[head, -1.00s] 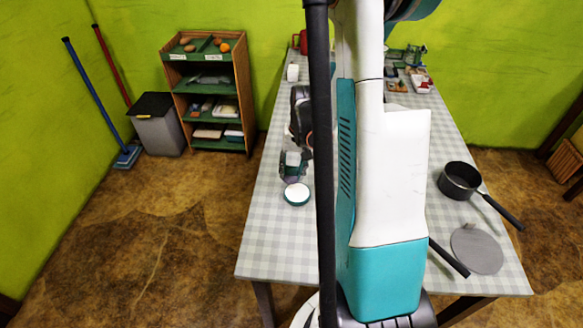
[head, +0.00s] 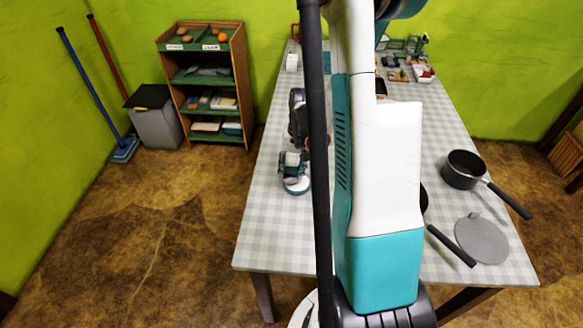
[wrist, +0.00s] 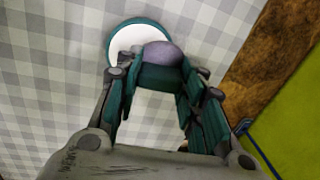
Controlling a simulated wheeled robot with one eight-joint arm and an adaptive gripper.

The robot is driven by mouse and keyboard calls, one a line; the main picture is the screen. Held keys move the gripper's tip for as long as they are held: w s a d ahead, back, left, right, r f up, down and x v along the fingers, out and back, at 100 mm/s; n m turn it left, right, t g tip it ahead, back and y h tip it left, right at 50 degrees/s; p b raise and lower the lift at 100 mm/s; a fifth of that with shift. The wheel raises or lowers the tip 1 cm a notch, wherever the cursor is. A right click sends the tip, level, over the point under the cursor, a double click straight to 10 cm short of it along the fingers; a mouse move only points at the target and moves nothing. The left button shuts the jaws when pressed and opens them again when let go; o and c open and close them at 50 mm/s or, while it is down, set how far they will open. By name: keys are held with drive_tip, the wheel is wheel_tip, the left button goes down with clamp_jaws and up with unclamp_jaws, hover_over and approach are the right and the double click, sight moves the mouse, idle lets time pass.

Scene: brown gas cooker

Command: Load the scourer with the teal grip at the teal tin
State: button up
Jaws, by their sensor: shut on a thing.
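The teal tin (head: 299,188) is round and shallow, with a teal rim and white inside, on the checked tablecloth. It also shows in the wrist view (wrist: 124,40), just beyond the held scourer. My gripper (head: 291,164) is shut on the scourer, whose teal grip (wrist: 158,77) spans between the fingers. Its rounded purple-grey pad (wrist: 160,53) points toward the tin and overlaps the tin's near right edge in the wrist view. I cannot tell whether the pad touches the white inside. In the head view my gripper hides part of the tin.
A dark saucepan (head: 462,170), a round grey lid or mat (head: 482,240) and a dark-handled pan (head: 450,246) lie on the right of the table (head: 264,235). Small items (head: 410,72) stand at the far end. The table's left edge is close to the tin.

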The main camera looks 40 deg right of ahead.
sight(288, 168)
drive_tip(key=shift+f+b, duration=0.7)
drive_tip(key=shift+b, duration=0.1)
idle(3.4)
drive_tip(key=shift+r, duration=0.15)
drive_tip(key=shift+r+p, duration=2.35)
drive_tip(key=shift+r, duration=1.1)
drive_tip(key=shift+w+a, duration=0.1)
drive_tip(key=w+a+n, duration=0.4)
drive_tip(key=a, duration=0.8)
drive_tip(key=w+a+n+g, duration=0.1)
drive_tip(key=w+a+n, duration=0.3)
drive_tip(key=a, duration=0.9)
drive_tip(key=shift+w+a+n, duration=0.3)
drive_tip(key=shift+w+n, duration=0.1)
drive_tip(key=shift+n, duration=0.1)
